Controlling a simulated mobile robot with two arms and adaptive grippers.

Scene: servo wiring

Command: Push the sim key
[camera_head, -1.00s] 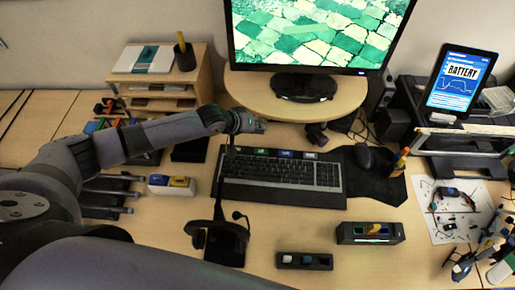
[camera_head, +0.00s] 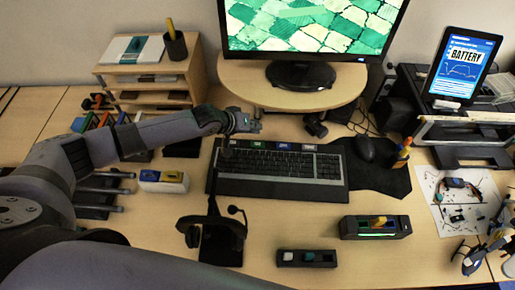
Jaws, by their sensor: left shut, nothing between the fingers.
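The black and grey keyboard (camera_head: 280,168) lies on the desk below the monitor. A row of large labelled keys runs along its back edge: a green one (camera_head: 257,145), a blue one (camera_head: 283,146) and a grey one (camera_head: 309,148). Their lettering is too small to read, so I cannot tell which is the sim key. My left gripper (camera_head: 249,124) is shut and empty, just behind the back left part of the keyboard in the picture. I cannot tell its exact height; no contact with a key shows. My right gripper is not in view.
A monitor (camera_head: 310,28) on a round wooden stand (camera_head: 240,85) is behind the keyboard. A headset (camera_head: 212,238) on a stand is in front. A mouse (camera_head: 365,149) lies right. Small trays (camera_head: 306,258) and bare desk are in front.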

